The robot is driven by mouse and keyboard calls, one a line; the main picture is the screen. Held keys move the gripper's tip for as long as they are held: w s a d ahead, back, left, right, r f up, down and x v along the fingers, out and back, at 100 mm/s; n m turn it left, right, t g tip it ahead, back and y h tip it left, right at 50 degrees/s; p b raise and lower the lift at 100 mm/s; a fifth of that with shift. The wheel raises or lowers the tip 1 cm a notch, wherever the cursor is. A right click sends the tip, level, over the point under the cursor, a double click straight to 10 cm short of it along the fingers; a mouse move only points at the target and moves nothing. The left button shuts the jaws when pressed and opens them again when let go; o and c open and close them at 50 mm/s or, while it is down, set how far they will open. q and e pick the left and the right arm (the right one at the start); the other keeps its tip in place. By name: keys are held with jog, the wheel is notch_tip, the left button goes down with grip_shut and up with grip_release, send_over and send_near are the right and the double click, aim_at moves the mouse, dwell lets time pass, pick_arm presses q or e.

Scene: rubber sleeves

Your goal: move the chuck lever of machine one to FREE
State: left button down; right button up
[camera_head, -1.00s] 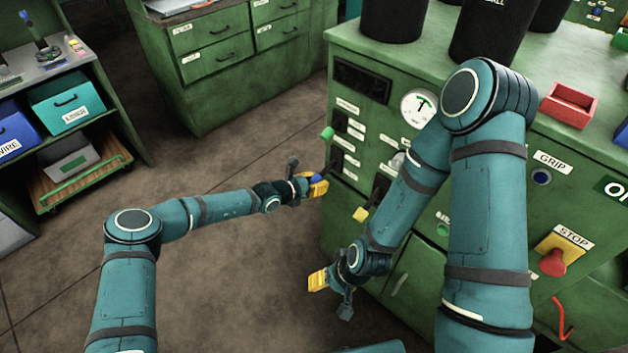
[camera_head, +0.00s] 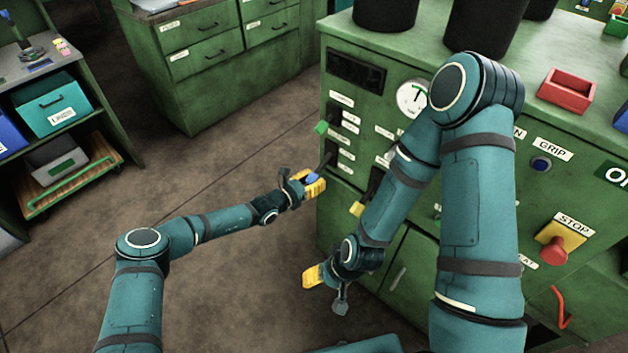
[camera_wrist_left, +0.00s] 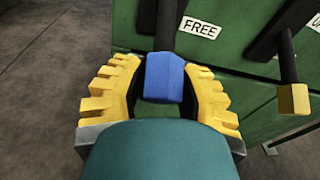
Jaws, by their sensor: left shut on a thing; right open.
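The lever with a blue knob (camera_wrist_left: 164,77) is on the front of the green machine (camera_head: 345,110). In the left wrist view its dark shaft (camera_wrist_left: 166,25) runs up from the knob, with the FREE label (camera_wrist_left: 199,28) just to the right of the shaft. My left gripper (camera_head: 314,184) is shut on the blue knob; in the left wrist view its yellow fingers (camera_wrist_left: 165,98) stand on both sides of it. The knob also shows in the head view (camera_head: 312,177). My right gripper (camera_head: 312,277) is open and empty, lower down before the machine's cabinet doors.
A green-knobbed lever (camera_head: 321,128) is above my left gripper. A yellow-knobbed lever (camera_wrist_left: 293,98) is to the right, close to my right forearm in the head view. A red stop button (camera_head: 553,250) is at the right.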

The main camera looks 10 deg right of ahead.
pick_arm(q)
jog(key=c, duration=0.6)
grip_release()
jog(key=v, duration=1.2)
